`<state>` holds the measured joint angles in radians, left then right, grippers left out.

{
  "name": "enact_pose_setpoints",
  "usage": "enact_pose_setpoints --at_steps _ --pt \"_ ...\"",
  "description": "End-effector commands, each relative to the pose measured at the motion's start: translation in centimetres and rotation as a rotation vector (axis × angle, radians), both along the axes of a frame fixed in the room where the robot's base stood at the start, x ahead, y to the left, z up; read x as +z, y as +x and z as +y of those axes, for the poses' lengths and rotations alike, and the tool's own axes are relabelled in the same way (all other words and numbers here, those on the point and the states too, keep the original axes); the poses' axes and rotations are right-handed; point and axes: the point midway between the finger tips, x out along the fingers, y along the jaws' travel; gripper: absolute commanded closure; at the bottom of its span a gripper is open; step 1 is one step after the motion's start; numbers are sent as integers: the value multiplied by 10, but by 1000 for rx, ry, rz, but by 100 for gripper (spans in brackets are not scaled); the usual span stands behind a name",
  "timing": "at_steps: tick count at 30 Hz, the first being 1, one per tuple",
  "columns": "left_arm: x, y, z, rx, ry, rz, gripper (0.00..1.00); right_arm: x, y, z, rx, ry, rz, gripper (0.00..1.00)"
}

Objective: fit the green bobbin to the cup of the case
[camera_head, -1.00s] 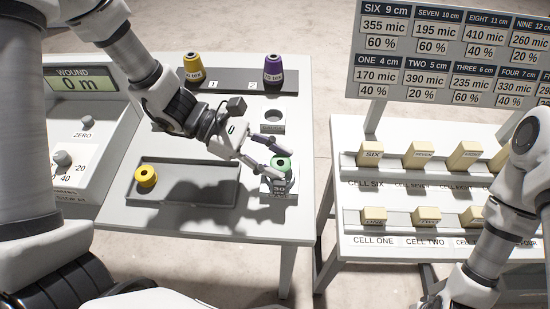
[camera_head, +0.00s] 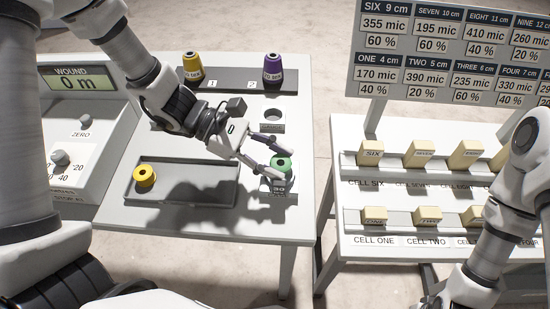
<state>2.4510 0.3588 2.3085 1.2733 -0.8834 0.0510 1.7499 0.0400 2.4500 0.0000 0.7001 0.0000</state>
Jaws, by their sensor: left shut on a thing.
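The green bobbin (camera_head: 281,163) is between the fingertips of my left gripper (camera_head: 278,160), which is shut on it. The bobbin is at a small block labelled 30 (camera_head: 279,187) near the right edge of the white table. I cannot tell whether the bobbin is seated in that block or just above it. A second small block with a round cup opening (camera_head: 271,118) stands behind it, empty. Which one is the case is not clear from labels. My right gripper is out of view; only part of my right arm shows at the right edge.
A yellow bobbin (camera_head: 145,175) lies in the grey tray (camera_head: 187,201). Yellow (camera_head: 193,68) and purple (camera_head: 273,68) cones stand on a dark strip at the back. A winding panel with display (camera_head: 80,82) is at left. A second table with cream blocks (camera_head: 420,153) stands right.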

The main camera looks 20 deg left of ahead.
Motion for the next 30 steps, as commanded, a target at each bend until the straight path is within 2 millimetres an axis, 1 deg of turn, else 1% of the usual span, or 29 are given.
enact_pose_setpoints --at_steps 2,11,20,27,30 --pt "-1 0 0 -1 4 -10 74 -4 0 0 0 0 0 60" --pt "-1 0 0 -1 6 -13 74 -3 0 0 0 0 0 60" --pt "-8 0 0 -1 6 -13 74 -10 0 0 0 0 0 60" --pt "-1 0 0 -1 6 -13 74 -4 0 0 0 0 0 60" --pt "-1 0 0 -1 6 -13 74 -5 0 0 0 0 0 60"
